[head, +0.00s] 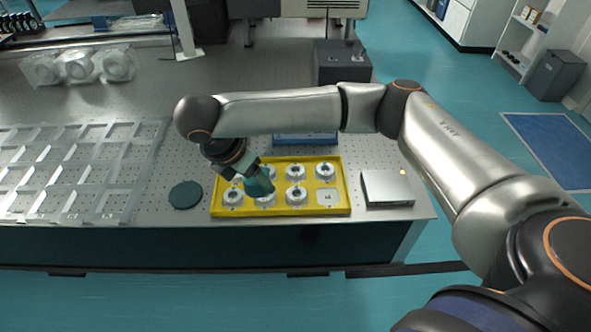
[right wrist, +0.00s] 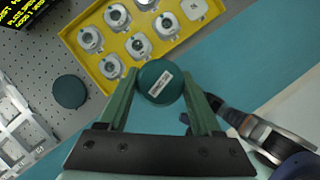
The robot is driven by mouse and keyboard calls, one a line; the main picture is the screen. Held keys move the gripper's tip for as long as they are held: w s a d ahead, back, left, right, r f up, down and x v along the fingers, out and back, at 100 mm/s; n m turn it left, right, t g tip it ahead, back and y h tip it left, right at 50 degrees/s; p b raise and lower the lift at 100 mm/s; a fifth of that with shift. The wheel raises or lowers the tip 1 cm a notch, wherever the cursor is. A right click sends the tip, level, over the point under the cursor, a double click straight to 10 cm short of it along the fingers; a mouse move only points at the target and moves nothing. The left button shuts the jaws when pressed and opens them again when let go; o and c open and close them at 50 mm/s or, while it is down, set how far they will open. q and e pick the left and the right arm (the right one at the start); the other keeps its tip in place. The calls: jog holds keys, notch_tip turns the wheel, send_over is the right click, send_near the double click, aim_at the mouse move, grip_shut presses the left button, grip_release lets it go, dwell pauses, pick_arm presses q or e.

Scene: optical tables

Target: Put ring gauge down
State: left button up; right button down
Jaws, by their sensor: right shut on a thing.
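My right gripper (head: 262,186) reaches in over the yellow tray (head: 281,212). In the right wrist view its green fingers (right wrist: 160,76) are shut on a round dark green piece with a white label, taken as the ring gauge (right wrist: 153,93). No hole shows in its visible face. The tray holds several white round pieces with dark centres, and its front right place (head: 327,197) shows only a flat white label. A dark green round pad (head: 185,195) lies bare on the table left of the tray. My left gripper is not in view.
A silver-topped box (head: 388,187) stands right of the tray, near the table edge. A white grid rack (head: 62,170) covers the left. Clear round parts (head: 78,65) stand behind it. Perforated table around the pad is free.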

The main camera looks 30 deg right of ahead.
jog(key=w+d+n+t+y, duration=0.2)
jog(key=w+n+t+y, duration=0.3)
jog(key=n, duration=1)
jog(key=w+d+f, duration=0.1)
jog(key=d+f, duration=0.1)
jog(key=d, duration=0.2)
jog(key=w+d+f+g, duration=0.1)
jog(key=d+f, duration=0.2)
jog(key=d, duration=0.1)
jog(key=w+d+f+g, duration=0.1)
jog(key=w+d+f, duration=0.1)
jog(key=d, duration=0.2)
jog(key=shift+d+f+b, duration=0.3)
jog(key=shift+d+f, duration=0.1)
jog(key=shift+w+d+f, duration=0.1)
jog(key=shift+d+f, duration=0.05)
jog(key=shift+f, duration=0.05)
jog(key=f, duration=0.4)
jog(key=shift+d, duration=0.4)
